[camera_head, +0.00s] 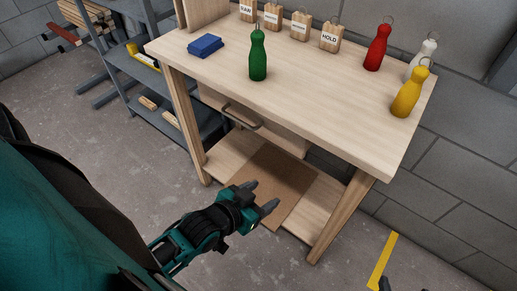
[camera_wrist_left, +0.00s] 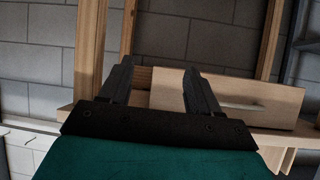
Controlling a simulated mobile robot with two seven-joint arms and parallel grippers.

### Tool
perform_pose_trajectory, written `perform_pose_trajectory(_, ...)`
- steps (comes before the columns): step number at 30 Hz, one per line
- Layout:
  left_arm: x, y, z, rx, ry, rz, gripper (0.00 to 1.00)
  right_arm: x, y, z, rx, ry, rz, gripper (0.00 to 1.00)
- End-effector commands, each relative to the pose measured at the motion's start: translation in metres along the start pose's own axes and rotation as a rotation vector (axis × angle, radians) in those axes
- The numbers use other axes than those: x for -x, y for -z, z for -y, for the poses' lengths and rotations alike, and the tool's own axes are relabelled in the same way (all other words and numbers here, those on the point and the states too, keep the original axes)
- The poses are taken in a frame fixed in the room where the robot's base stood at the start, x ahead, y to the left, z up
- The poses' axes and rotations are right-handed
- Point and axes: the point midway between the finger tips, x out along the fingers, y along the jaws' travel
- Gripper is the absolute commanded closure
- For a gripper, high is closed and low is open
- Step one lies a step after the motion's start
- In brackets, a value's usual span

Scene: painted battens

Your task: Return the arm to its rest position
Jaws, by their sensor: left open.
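My left gripper (camera_head: 263,195) is in front of the wooden workbench (camera_head: 300,75), below its top. It is open, with clear space between its two fingers and nothing held. In the left wrist view the open fingers (camera_wrist_left: 158,68) point towards the bench's drawer (camera_wrist_left: 225,98) and frame. My left arm comes in from the lower left. Small dark parts at the bottom right edge of the head view may be my right gripper, but too little shows to tell its state.
On the bench stand a green bottle (camera_head: 258,55), a red one (camera_head: 377,48), a white one (camera_head: 424,55) and a yellow one (camera_head: 409,93). A grey shelf (camera_head: 135,75) stands left; the floor (camera_head: 90,145) is clear.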

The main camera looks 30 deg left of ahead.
Motion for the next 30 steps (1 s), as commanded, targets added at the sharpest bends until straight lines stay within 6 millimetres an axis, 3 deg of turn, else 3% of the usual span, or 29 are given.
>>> perform_pose_trajectory(1,0.004,-0.015,-0.01,-0.007,-0.021,0.038,0.38,0.0,0.0,0.0,0.0,0.0,0.0,0.18)
perform_pose_trajectory(5,0.008,-0.028,-0.019,-0.014,-0.04,0.073,0.38,0.0,0.0,0.0,0.0,0.0,0.0,0.18)
perform_pose_trajectory(30,0.009,-0.026,-0.018,-0.013,-0.039,0.071,0.38,0.001,0.001,0.0,0.0,0.0,0.0,0.18)
